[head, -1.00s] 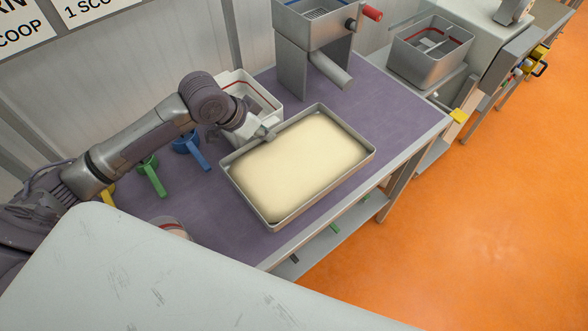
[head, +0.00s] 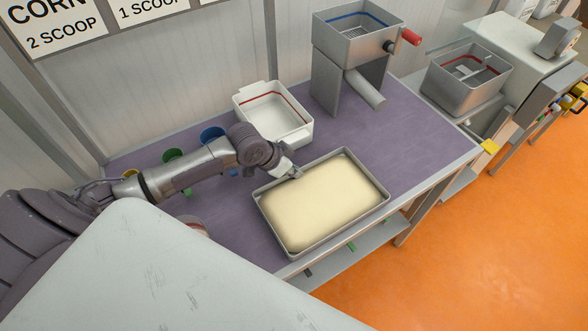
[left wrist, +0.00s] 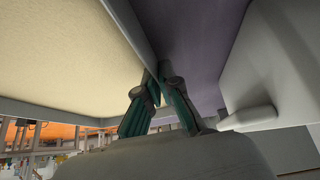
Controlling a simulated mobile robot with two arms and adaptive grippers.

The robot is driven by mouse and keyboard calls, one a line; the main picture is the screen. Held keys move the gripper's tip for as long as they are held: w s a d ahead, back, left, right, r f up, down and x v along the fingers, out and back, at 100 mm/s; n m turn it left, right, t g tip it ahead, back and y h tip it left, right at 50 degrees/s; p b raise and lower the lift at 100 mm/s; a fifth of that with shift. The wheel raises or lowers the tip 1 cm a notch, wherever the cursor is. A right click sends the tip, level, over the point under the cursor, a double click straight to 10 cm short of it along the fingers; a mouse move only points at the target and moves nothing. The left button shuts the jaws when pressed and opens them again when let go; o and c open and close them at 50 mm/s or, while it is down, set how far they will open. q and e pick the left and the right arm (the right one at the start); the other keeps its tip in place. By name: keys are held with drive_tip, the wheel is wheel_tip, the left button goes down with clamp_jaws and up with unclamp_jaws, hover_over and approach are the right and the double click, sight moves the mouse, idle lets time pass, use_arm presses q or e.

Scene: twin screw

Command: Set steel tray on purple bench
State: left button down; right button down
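The steel tray (head: 377,176) is a shallow rectangular pan filled with a pale cream layer. It is over the purple bench (head: 420,135), close to the front edge; I cannot tell whether it rests fully on the top. My left gripper (head: 294,173) is at the tray's back-left rim. In the left wrist view, the fingers of the left gripper (left wrist: 158,92) close on either side of the tray wall (left wrist: 130,30), with the purple top beyond. My right gripper is not in view.
A white bin (head: 295,133) stands just behind the tray. A steel hopper machine (head: 338,85) with a chute is at the back. Blue (head: 212,133), green (head: 172,155) and yellow scoops are partly hidden by my left arm. Free bench top lies to the tray's right.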

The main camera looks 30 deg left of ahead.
use_arm(q)
drive_tip(key=c, duration=1.3)
unclamp_jaws()
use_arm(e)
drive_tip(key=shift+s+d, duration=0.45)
use_arm(q)
drive_tip(key=shift+r, duration=0.1)
drive_tip(key=v, duration=1.2)
drive_tip(key=shift+b, duration=0.3)
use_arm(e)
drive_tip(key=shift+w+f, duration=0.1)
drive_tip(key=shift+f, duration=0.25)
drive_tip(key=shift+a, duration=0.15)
use_arm(q)
drive_tip(key=shift+d, duration=0.1)
